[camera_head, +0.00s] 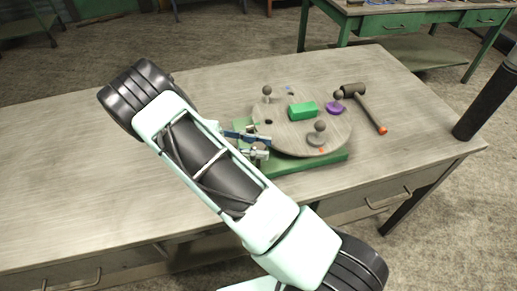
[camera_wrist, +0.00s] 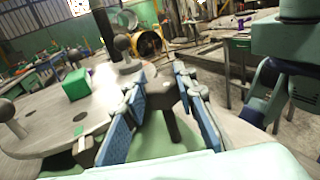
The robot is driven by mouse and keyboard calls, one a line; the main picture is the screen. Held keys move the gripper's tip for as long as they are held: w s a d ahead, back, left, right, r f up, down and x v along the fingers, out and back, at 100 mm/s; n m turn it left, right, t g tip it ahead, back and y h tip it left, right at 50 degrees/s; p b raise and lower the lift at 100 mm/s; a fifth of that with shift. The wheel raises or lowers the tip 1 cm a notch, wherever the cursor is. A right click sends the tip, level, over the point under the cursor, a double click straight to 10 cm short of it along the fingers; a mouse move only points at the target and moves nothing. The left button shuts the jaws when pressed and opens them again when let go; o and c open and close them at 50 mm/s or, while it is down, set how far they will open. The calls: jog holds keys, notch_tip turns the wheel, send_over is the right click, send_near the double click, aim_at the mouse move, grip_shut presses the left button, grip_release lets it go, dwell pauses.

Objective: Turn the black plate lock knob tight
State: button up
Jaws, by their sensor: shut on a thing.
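The round wooden plate (camera_head: 310,135) lies on a green base (camera_head: 325,164) on the workbench. My gripper (camera_head: 252,139) reaches the plate's left edge. In the wrist view, the blue-padded fingers of my gripper (camera_wrist: 158,82) are shut on the black plate lock knob (camera_wrist: 166,93). A dark stem shows below it, above the green base. In the head view the fingers and wrist hide the knob. Its exact turn angle cannot be told.
Dark ball-topped posts (camera_head: 320,127), a green block (camera_head: 302,111) and a purple piece (camera_head: 335,107) stand on the plate. A hammer (camera_head: 368,110) with an orange end lies to the right. The workbench (camera_head: 60,170) is bare at left.

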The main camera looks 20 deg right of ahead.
jog(key=shift+r+m+g+y+p, duration=0.25)
jog(key=shift+m+g+y+p, duration=0.85)
jog(key=shift+g+p, duration=0.45)
jog(key=shift+m+g+p, duration=0.4)
jog(key=shift+g+p, duration=0.05)
jog(key=shift+p, duration=0.3)
jog(key=shift+f+m+g+y+p, duration=0.2)
jog(key=shift+m+g+y+p, duration=0.4)
jog(key=shift+p, duration=0.3)
jog(key=o, duration=1.2)
jog(key=shift+r, duration=0.1)
notch_tip(320, 180, up, 10)
jog(key=shift+f, duration=0.1)
